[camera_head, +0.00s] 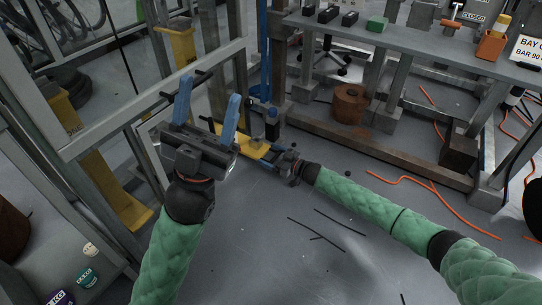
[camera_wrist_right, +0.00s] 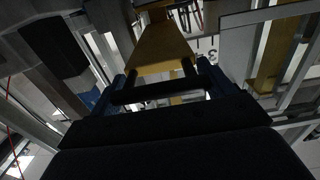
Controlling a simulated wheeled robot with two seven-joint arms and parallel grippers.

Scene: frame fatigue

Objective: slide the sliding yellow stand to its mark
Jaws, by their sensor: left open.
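A yellow stand part (camera_head: 250,146), a flat plate, lies low by the frame in the head view. In the right wrist view a yellow tapered plate (camera_wrist_right: 160,48) fills the top middle, with a dark bar and two dark posts in front of it. My right gripper (camera_head: 268,158) is low beside the yellow part; its blue fingers stand apart on either side of the bar (camera_wrist_right: 160,91) in the wrist view. I cannot tell whether they touch it. My left gripper (camera_head: 207,108) is open and empty, raised in front of the metal frame. I cannot make out the mark.
A grey metal frame (camera_head: 110,125) stands at left, with other yellow uprights (camera_head: 181,46) behind it. A workbench (camera_head: 390,38) with small items is at the back right. A copper-brown spool (camera_head: 349,103) sits beneath it. Orange cable (camera_head: 430,184) and dark rods lie on the floor.

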